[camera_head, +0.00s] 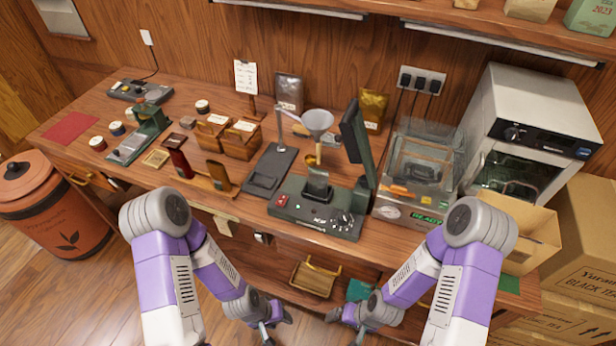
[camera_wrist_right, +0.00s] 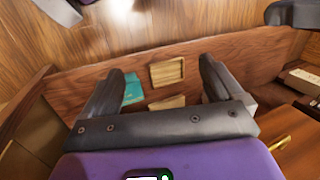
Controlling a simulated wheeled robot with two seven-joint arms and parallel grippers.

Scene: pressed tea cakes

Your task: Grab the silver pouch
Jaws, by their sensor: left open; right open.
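The silver pouch (camera_head: 289,92) stands upright at the back of the wooden counter, against the wall. It is dark silver-grey with a label, and its lower part is partly hidden by things in front. My left gripper (camera_head: 277,328) is open and empty, low in front of the counter's front edge, far from the pouch. My right gripper (camera_head: 345,325) is also open and empty, low in front of the counter. In the right wrist view its two fingers (camera_wrist_right: 157,85) stand apart with nothing between them. The pouch does not show in that view.
A gold pouch (camera_head: 373,108) stands to the right of the silver one. A funnel on a stand (camera_head: 316,121), a dark upright screen (camera_head: 355,145) and a scale-like device (camera_head: 318,205) stand in front. A paper card (camera_head: 246,76) is at the left. A clear box (camera_head: 425,160) stands right.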

